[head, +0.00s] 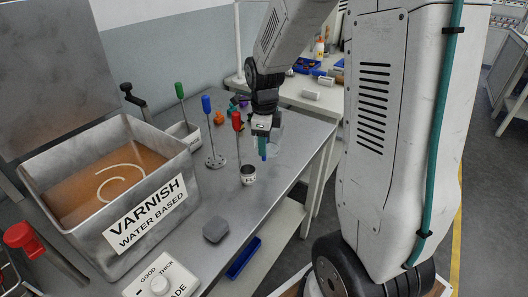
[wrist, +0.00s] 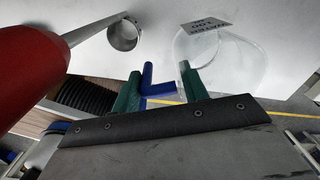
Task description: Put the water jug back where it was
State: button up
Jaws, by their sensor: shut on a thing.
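The water jug is a clear vessel with a printed label, which appears upside down in the wrist view (wrist: 222,62). In the head view the jug (head: 277,140) is faint, near the right edge of the grey bench, partly behind my gripper. My gripper (head: 264,148) points down there, its green fingers shut on the jug's blue handle. The wrist view shows the blue handle (wrist: 155,80) between the two fingers (wrist: 160,84). I cannot tell whether the jug's base touches the bench.
A red-handled metal cup (head: 248,176) stands close left of the jug. A perforated disc with a blue handle (head: 207,104) and a green-handled tool (head: 180,91) are farther left. The varnish tank (head: 190,158) fills the left side. A grey block (head: 216,229) lies in front.

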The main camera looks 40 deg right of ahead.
jog(key=shift+f, duration=1.95)
jog(key=shift+f, duration=0.1)
jog(key=o, duration=1.2)
jog(key=shift+o, duration=0.2)
